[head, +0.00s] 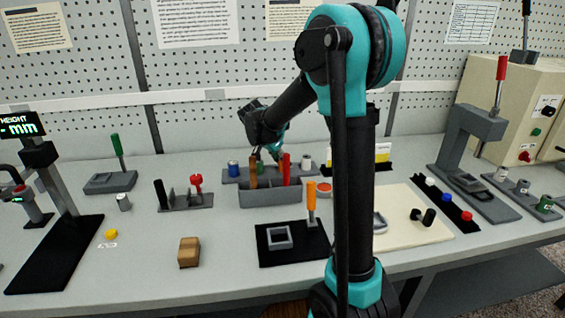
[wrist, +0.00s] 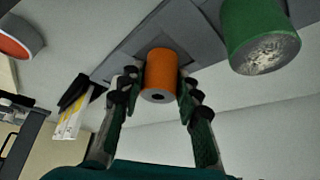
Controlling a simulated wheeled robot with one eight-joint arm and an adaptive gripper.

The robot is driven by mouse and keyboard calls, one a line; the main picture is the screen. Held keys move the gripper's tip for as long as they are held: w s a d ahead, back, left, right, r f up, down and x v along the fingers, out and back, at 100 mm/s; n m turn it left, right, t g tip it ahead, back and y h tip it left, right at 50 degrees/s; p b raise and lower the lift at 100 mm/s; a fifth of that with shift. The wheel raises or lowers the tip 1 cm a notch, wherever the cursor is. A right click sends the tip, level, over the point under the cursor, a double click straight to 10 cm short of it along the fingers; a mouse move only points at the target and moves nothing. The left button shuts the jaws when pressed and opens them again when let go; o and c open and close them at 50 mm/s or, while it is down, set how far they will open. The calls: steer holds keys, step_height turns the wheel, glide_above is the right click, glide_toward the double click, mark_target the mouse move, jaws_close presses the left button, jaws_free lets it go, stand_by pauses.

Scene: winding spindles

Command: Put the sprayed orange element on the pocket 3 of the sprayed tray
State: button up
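The orange element (wrist: 161,74) is a cylinder with a dark hole in its end. In the wrist view it sits between the two fingers of my gripper (wrist: 158,88), by the grey sprayed tray (wrist: 122,58). The fingers flank it closely; whether both press on it I cannot tell. In the head view my gripper (head: 267,147) is low over the back of the table, and the orange element is hidden. The sprayed tray there (head: 230,180) carries a blue element (head: 233,168) and a green element (head: 261,168); the green one is large in the wrist view (wrist: 260,38). Pocket numbers are not readable.
A grey tool holder (head: 270,197) with upright brown and red handles stands in front of the tray. An orange-topped round container (head: 323,188) and a black yellow-white card stand (head: 383,155) are to the right. A wooden block (head: 189,252) lies at the front.

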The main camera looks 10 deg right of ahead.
steer(key=o, duration=0.3)
steer(key=shift+o, duration=0.2)
steer(key=v, duration=1.2)
steer(key=shift+r, duration=0.15)
